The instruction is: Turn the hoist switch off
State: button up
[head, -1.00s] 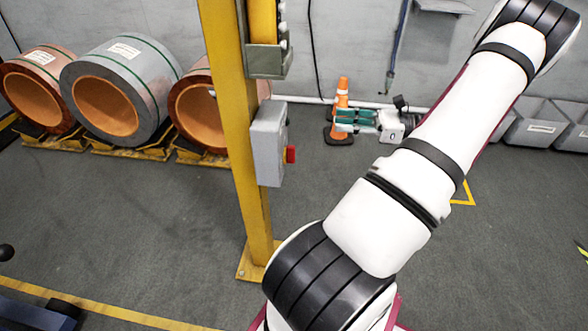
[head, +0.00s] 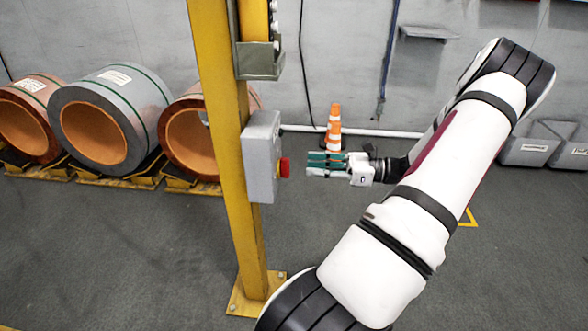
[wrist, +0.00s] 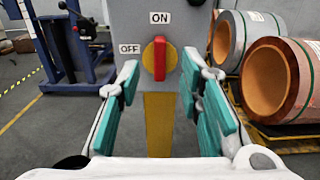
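The hoist switch is a red handle on a round yellow plate, on the front of a grey box (head: 262,158) fixed to a yellow post. In the wrist view the red handle (wrist: 160,58) stands upright, in line with the ON label (wrist: 160,18) above it. The OFF label (wrist: 130,49) is to its left. My gripper (head: 309,163) is a short way to the right of the red handle (head: 284,167) in the head view. In the wrist view my gripper (wrist: 163,88) is open, its teal fingers spread either side of the handle's line, with nothing between them.
The yellow post (head: 224,130) stands on a bolted floor plate. Copper and grey coils (head: 110,115) lie on yellow cradles at the left. An orange cone (head: 334,122) stands behind my gripper, and grey bins (head: 528,150) are at the right. The floor around the post is clear.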

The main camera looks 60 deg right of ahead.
aim_at(284, 168)
jog(key=b+x, duration=0.1)
jog(key=x, duration=0.5)
jog(key=shift+b, duration=0.3)
grip_shut()
